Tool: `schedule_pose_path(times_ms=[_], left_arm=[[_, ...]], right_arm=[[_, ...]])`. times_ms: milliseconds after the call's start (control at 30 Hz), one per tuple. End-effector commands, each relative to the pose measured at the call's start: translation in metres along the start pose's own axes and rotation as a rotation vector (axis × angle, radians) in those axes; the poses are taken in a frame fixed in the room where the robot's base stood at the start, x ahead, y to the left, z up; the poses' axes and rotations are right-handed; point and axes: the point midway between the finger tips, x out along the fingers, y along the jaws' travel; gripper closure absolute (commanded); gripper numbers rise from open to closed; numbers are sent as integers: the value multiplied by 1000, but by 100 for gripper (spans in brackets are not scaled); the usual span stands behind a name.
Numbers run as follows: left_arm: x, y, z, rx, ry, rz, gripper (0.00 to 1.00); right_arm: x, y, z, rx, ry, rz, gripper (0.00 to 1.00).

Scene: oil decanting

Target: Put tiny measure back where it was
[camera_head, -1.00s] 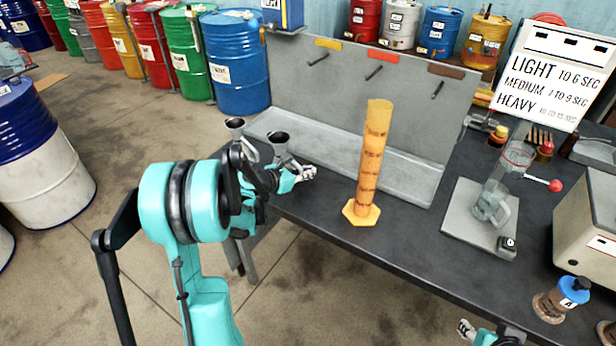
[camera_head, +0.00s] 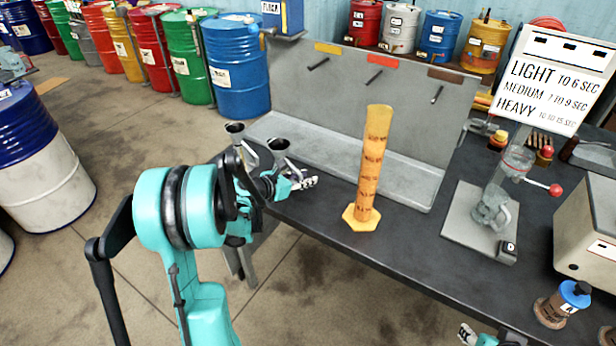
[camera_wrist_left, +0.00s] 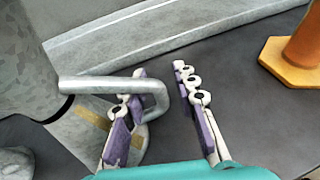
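Two grey metal measures with funnel-like tops stand at the left end of the table in the head view: a smaller one (camera_head: 235,128) and a larger one (camera_head: 279,145). I cannot tell for sure which is the tiny measure. My left gripper (camera_head: 303,183) is in front of them at the table's edge. In the left wrist view a grey measure (camera_wrist_left: 28,60) shows at the left, its handle (camera_wrist_left: 110,86) reaching between my open fingers (camera_wrist_left: 160,125). The right finger is apart from the handle. My right gripper (camera_head: 466,333) is mostly cut off at the bottom edge.
An orange graduated cylinder (camera_head: 370,165) stands upright right of my left gripper. A grey metal tray with a back panel (camera_head: 350,100) runs behind. A glass device on a plate (camera_head: 462,225) and a blue-capped bottle (camera_head: 562,304) stand at the right. The dark tabletop (camera_head: 415,245) between is clear.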

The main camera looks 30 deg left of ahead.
Motion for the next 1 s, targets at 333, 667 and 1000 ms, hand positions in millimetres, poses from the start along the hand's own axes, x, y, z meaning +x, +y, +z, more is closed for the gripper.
schedule_pose_path(times_ms=[333,667,1000], left_arm=[[-78,0,2,-2,0,2,71],[-102,-17,4,95,34,-19,71],[-124,-168,11,1258,310,-297,71]], right_arm=[[-18,0,-13,0,0,0,60],[-23,0,-16,0,0,0,60],[-22,0,-16,0,0,0,60]])
